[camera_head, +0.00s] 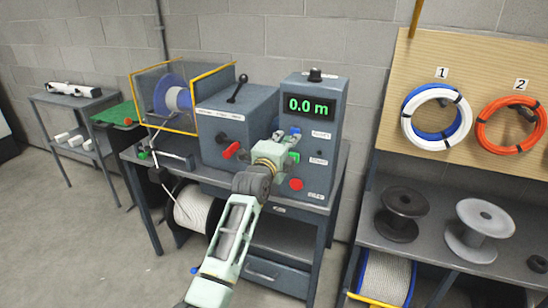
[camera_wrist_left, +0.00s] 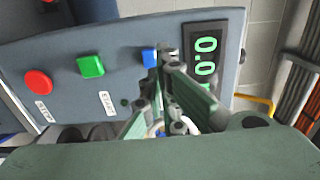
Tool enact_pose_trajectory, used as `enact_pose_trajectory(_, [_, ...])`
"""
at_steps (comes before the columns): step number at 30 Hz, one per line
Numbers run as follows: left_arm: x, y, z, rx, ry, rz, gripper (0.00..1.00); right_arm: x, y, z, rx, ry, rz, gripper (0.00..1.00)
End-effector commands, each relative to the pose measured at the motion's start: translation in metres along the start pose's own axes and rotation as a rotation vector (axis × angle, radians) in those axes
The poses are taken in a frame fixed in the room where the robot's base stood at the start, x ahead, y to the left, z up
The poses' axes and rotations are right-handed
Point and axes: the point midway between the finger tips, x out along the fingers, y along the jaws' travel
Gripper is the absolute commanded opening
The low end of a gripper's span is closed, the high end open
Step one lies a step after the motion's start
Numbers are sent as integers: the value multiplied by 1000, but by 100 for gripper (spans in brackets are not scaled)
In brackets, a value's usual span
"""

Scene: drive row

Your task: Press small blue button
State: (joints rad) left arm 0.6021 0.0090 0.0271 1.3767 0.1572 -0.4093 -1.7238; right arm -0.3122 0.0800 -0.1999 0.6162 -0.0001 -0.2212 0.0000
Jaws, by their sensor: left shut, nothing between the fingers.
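The small blue button (camera_head: 297,132) is on the front of the grey control panel (camera_head: 322,140), below the green display (camera_head: 306,105). It also shows in the left wrist view (camera_wrist_left: 149,57), where the fingers cover part of it. My left gripper (camera_head: 288,146) is shut and empty, in front of the panel just below and beside the blue button. In the left wrist view its fingertips (camera_wrist_left: 163,62) overlap the button's edge; I cannot tell whether they touch it. My right gripper is not in view.
A green button (camera_wrist_left: 91,66) and a red button (camera_wrist_left: 38,83) sit on the same panel. A shelf with spools (camera_head: 478,225) and a pegboard with cable coils (camera_head: 436,115) are at the right.

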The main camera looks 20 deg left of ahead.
Motion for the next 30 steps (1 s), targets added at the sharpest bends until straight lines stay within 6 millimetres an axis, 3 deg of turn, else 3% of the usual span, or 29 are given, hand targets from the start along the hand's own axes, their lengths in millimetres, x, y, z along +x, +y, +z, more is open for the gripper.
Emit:
enact_pose_trajectory(4, [-16, 4, -1, 0, 1, 4, 0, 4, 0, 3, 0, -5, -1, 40])
enact_pose_trajectory(13, [-60, 5, -1, 2, 1, 5, 0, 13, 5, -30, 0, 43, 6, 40])
enact_pose_trajectory(21, [-84, 4, -1, 0, 1, 6, 0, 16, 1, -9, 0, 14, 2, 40])
enact_pose_trajectory(30, [-87, 3, -1, -1, 1, 7, 0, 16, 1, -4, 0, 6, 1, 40])
